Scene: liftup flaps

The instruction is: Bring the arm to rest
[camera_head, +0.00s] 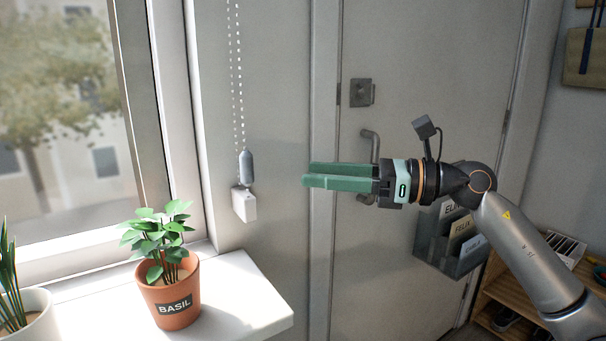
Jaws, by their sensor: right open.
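My right arm comes in from the right edge. My right gripper (307,175) has long green fingers pointing left, open and empty. It hangs in the air in front of the grey door and wall, right of the blind chain and touching nothing that I can see. The fingers overlap from this angle, so the gap between them shows only narrowly. The gripper's body hides part of the door handle (370,143). My left gripper is not in view.
A basil pot (158,291) stands on the white windowsill (245,300), with another potted plant (35,308) at far left. A bead chain with a grey weight (246,166) hangs by a white wall box (244,205). A file holder (447,243) and wooden shelf (520,290) are right.

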